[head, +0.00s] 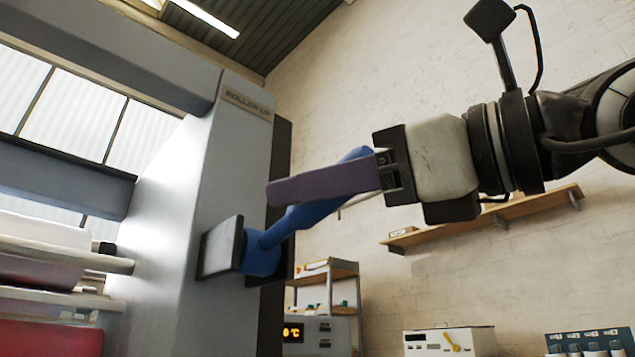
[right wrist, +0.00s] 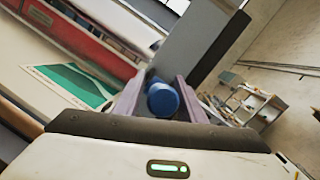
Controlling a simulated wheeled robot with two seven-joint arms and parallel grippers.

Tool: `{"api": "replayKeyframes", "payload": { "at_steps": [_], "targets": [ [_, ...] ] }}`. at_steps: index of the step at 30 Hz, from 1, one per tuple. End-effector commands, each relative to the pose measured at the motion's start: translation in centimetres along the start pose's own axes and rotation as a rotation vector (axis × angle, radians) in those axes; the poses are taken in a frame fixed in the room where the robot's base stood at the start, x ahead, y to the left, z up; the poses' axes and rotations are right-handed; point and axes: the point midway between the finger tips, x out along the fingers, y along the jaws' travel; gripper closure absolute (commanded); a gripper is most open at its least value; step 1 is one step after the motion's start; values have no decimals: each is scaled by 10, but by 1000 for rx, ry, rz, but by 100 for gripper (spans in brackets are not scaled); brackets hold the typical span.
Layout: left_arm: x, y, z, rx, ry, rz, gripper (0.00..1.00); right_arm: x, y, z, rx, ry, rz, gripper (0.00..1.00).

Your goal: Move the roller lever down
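The roller lever (head: 312,214) is a blue handle on a dark-framed square plate (head: 221,247) on the side of the laminator's grey column (head: 225,150). It slants up and to the right from its round hub. My right gripper (head: 275,193) comes in from the right, with one purple finger in front of the lever and hiding part of it. In the right wrist view, the blue lever end (right wrist: 163,99) is between the two spread fingers (right wrist: 160,95). The fingers look apart from it. My left gripper is not in view.
A label (head: 247,105) is near the column's top. The laminator's rollers and bed (head: 55,245) are at left. Behind are a wall shelf (head: 490,217), a rack (head: 330,285) and a white box device (head: 450,341). A green-and-white sheet (right wrist: 75,85) shows in the right wrist view.

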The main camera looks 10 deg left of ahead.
Motion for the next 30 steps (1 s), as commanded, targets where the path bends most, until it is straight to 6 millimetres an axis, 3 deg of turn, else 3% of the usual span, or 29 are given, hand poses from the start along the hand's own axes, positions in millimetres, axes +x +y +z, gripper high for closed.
{"api": "replayKeyframes", "payload": {
  "at_steps": [13, 24, 30],
  "targets": [
    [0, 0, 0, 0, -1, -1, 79, -9, -1, 0, 3, 0, -1, 56],
    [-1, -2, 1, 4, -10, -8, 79, -77, -1, 0, 2, 1, -3, 56],
    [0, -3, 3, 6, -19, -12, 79, -100, -1, 0, 3, 0, -1, 56]
  ]
}}
